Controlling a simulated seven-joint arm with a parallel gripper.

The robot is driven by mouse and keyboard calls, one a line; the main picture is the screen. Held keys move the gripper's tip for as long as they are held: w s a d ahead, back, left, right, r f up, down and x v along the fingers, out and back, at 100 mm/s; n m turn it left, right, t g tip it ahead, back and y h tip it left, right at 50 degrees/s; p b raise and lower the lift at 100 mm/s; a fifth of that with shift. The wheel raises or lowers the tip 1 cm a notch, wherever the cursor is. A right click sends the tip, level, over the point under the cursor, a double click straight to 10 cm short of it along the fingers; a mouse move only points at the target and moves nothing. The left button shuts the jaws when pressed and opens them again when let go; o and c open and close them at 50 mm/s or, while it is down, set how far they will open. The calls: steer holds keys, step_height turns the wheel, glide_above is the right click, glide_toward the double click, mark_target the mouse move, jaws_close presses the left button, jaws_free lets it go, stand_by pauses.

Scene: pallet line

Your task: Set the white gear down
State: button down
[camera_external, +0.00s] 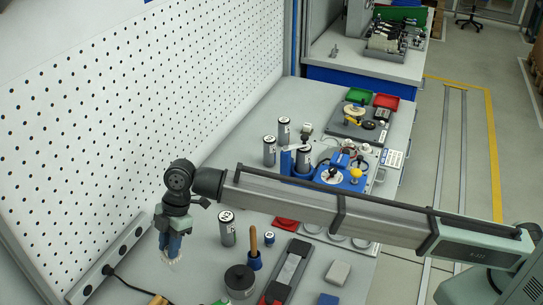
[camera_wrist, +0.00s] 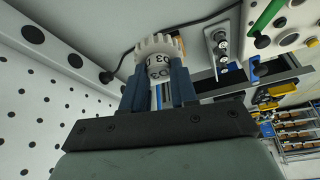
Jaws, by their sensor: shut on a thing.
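The white gear (camera_wrist: 158,48) is toothed and carries dark printed characters on its side. It sits between the blue fingertips of my gripper (camera_wrist: 157,76) in the wrist view, and the fingers are shut on it. In the external view my gripper (camera_external: 171,246) points down at the left part of the grey bench, near the pegboard wall. The gear (camera_external: 171,259) shows there only as a small pale shape at the fingertips. I cannot tell from these views whether its underside touches the bench.
A power strip (camera_external: 108,262) lies along the wall to the left. A silver cylinder (camera_external: 227,230), a wooden-handled tool (camera_external: 254,245) and a dark round block (camera_external: 240,280) stand to the right. Blue fixtures and red and green trays are farther back. Bare bench surrounds my gripper.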

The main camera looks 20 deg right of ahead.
step_height(320, 180, down, 12)
steer(key=shift+f, duration=0.2)
stand_by(0.5)
steer(key=shift+f, duration=0.15)
steer(key=c, duration=0.9)
jaws_free()
steer(key=v, duration=1.2)
steer(key=shift+d, duration=0.1)
